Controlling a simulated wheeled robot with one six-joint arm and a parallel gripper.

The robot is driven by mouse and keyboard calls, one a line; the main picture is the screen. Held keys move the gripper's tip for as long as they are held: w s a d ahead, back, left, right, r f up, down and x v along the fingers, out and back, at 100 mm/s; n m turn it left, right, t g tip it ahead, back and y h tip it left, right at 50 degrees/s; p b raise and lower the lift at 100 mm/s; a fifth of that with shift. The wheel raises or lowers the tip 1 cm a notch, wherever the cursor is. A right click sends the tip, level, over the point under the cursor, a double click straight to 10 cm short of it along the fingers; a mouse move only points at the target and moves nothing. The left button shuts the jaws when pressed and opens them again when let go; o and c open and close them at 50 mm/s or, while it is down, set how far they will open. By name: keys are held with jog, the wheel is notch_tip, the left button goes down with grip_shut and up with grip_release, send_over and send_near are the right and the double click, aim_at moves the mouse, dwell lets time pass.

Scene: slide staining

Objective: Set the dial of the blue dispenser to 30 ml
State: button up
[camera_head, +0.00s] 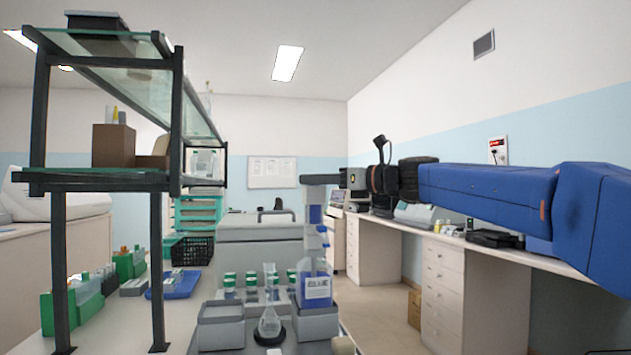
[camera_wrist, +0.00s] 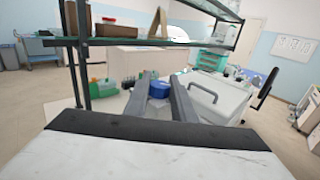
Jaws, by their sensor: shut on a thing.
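In the wrist view, the fingers of my gripper (camera_wrist: 160,90) close on the round blue top (camera_wrist: 158,89) of the dispenser, one on each side. The dial's scale and setting cannot be read.
A glass flask (camera_head: 269,327) stands on a black base left of the dispenser. Grey blocks and green-capped jars stand around it. A glass shelf rack (camera_head: 96,178) with black posts stands to the left, above green racks and a blue tray (camera_head: 174,285).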

jog(key=shift+w+g, duration=0.1)
jog(key=shift+g, duration=0.2)
jog(key=n+g+y, duration=0.1)
jog(key=g, duration=0.1)
jog(key=n+g+y, duration=0.1)
jog(key=n+g, duration=0.1)
jog(key=shift+w+f+n+g, duration=0.1)
jog(key=shift+w+n+g, duration=0.05)
jog(key=shift+n+g, duration=0.15)
jog(key=n+g, duration=0.2)
jog(key=g, duration=0.1)
jog(key=n+g, duration=0.2)
jog(key=g, duration=0.2)
jog(key=shift+n+g, duration=0.3)
jog(key=shift+n, duration=0.1)
jog(key=shift+n+g+h, duration=0.3)
jog(key=shift+g, duration=0.1)
jog(key=o, duration=1.1)
jog(key=shift+c, duration=0.2)
jog(key=shift+d, duration=0.15)
